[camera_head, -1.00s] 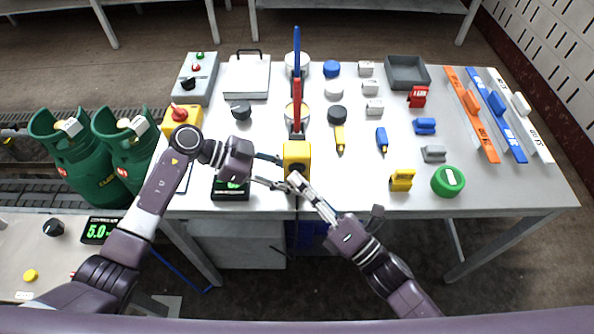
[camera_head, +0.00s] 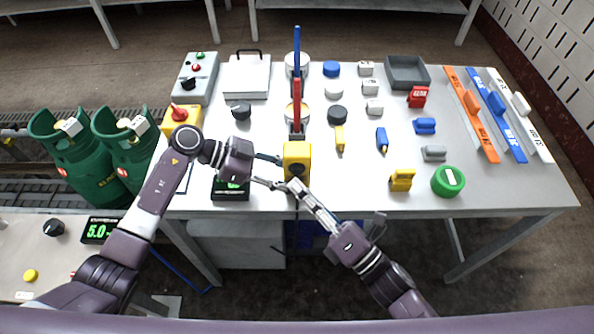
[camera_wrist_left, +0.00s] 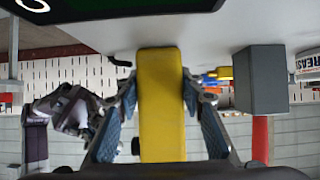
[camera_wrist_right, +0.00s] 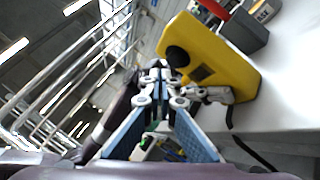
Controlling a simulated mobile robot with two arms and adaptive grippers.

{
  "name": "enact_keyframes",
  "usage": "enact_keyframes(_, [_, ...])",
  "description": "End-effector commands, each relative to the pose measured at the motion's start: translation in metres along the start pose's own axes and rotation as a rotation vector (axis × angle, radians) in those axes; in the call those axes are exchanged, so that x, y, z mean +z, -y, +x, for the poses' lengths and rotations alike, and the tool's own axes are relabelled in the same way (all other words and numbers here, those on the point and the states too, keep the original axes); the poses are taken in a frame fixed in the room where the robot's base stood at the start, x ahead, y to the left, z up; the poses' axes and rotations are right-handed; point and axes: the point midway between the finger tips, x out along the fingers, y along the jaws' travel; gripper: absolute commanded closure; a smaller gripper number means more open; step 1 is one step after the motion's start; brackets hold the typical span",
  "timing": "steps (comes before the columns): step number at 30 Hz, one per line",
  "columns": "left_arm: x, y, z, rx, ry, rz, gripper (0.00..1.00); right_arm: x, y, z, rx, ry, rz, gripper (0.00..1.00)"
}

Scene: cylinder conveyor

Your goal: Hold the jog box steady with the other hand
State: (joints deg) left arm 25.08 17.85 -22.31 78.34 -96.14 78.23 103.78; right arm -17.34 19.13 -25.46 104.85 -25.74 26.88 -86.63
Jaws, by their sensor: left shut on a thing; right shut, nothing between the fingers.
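The jog box is a yellow box (camera_head: 297,153) with a dark round knob, upright at the front edge of the table. My left gripper (camera_head: 268,170) is shut on it. In the left wrist view, the yellow box (camera_wrist_left: 162,105) stands between the two blue-padded fingers. My right gripper (camera_head: 292,184) is shut and empty at the lower front of the box. In the right wrist view, its fingertips (camera_wrist_right: 160,82) are together close to the face of the yellow box (camera_wrist_right: 215,60), beside the black knob. I cannot tell whether they touch it.
The white table (camera_head: 340,185) holds a red upright bar (camera_head: 296,105) behind the box and a black display (camera_head: 231,188) to its left. A yellow block (camera_head: 402,180) and a green round item (camera_head: 448,181) lie at the front right. A dark cable hangs below the box.

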Motion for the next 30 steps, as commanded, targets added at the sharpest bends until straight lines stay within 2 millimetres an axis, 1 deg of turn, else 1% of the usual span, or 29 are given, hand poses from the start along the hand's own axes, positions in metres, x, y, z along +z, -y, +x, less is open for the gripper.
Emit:
enact_keyframes(8, [0.001, -0.001, 0.000, 0.001, 0.001, -0.002, 0.93, -0.001, -0.001, -0.001, 0.001, 0.000, 0.000, 1.00])
enact_keyframes(11, [0.001, 0.000, 0.000, 0.001, 0.001, -0.002, 0.93, -0.004, -0.004, -0.005, 0.001, 0.000, 0.002, 1.00])
enact_keyframes(21, [0.001, 0.000, 0.000, -0.001, 0.002, -0.002, 0.93, -0.021, -0.021, -0.029, 0.000, 0.000, 0.002, 1.00])
enact_keyframes(25, [0.001, 0.000, 0.000, -0.001, 0.002, -0.001, 0.93, -0.025, -0.025, -0.034, 0.001, 0.000, 0.001, 1.00])
enact_keyframes(30, [0.001, 0.000, 0.000, -0.001, 0.001, -0.001, 0.93, -0.025, -0.026, -0.035, 0.002, 0.000, -0.001, 1.00])
